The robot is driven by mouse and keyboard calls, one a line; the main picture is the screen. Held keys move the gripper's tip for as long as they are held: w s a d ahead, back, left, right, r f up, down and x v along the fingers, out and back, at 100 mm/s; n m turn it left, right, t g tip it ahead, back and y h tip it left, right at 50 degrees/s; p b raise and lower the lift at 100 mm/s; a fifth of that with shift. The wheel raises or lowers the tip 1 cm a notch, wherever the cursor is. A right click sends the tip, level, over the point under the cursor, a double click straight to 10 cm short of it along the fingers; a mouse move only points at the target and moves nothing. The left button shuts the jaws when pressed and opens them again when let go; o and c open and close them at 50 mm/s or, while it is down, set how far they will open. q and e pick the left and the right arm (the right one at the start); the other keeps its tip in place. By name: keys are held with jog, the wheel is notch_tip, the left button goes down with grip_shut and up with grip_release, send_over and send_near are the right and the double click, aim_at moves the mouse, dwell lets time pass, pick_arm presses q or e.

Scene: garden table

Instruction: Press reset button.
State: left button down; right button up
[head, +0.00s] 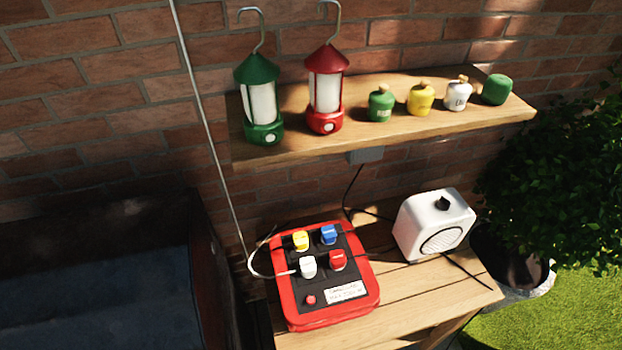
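A red box with a black top panel (323,310) lies on the wooden table. A small round red button (310,300) sits at the panel's lower left, beside a white label (346,292) whose print is too small to read. Yellow (301,240), blue (328,234), white (308,266) and red (337,259) plug-like pieces stand on the panel above the button. Nothing covers the button. Neither of my grippers shows in the head view.
A white speaker-like box (434,226) stands right of the red box on the table (420,310). A shelf (390,125) above holds a green lantern (262,100), a red lantern (325,92) and several small jars. Cables run behind. A bush (565,180) is at right.

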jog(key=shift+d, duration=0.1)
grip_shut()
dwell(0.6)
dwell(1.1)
